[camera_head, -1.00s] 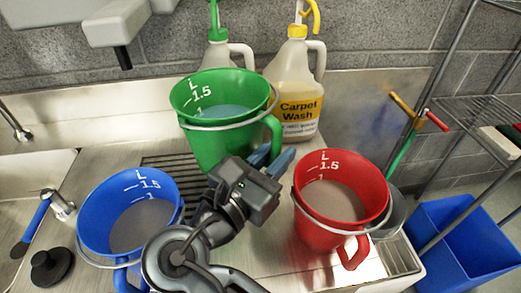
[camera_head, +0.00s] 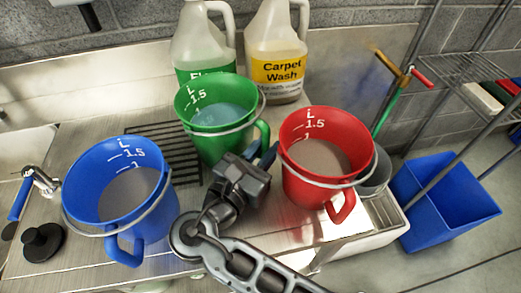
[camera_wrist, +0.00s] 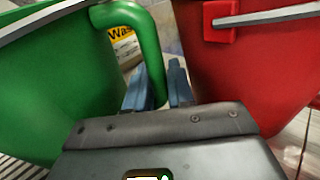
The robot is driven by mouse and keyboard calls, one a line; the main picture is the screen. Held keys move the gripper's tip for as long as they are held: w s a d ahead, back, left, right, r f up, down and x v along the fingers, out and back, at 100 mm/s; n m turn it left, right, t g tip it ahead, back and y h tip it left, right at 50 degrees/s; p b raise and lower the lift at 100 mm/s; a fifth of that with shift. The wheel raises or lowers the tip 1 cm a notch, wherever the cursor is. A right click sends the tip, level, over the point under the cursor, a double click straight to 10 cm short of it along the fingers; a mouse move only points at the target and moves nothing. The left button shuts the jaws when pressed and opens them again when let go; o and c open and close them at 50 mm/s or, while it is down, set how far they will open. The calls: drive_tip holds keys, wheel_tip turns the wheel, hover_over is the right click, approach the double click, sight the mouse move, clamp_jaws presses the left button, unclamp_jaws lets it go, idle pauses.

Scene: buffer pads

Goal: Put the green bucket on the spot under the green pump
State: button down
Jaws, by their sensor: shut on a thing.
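The green bucket (camera_head: 210,140) is upright and holds bluish liquid. It is between the blue and red buckets, in front of a white jug with a green label (camera_head: 204,62). My gripper (camera_head: 266,153) is at its right side, shut on its green side handle. The wrist view shows the fingers (camera_wrist: 157,92) at that handle (camera_wrist: 150,50), with the green bucket wall (camera_wrist: 60,90) to the left. I cannot tell whether the bucket's base touches the counter. The pump tops are out of view, and no marked spot is visible.
The red bucket (camera_head: 305,185) stands close to the right of my gripper, and the blue bucket (camera_head: 120,215) stands to the left. A Carpet Wash jug (camera_head: 276,70) is behind. A drain grating (camera_head: 180,150) shows left of the green bucket. A blue bin (camera_head: 440,205) is at the right.

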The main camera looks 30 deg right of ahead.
drive_tip(key=shift+r+x, duration=0.2)
drive_tip(key=shift+x, duration=0.75)
drive_tip(key=shift+d+f, duration=0.1)
drive_tip(key=shift+f, duration=0.55)
drive_tip(key=c, duration=1.3)
unclamp_jaws()
drive_tip(key=shift+f, duration=0.2)
drive_tip(key=shift+o, duration=0.2)
drive_tip(key=shift+r, duration=0.1)
drive_tip(key=b+v, duration=0.1)
drive_tip(key=v, duration=1.1)
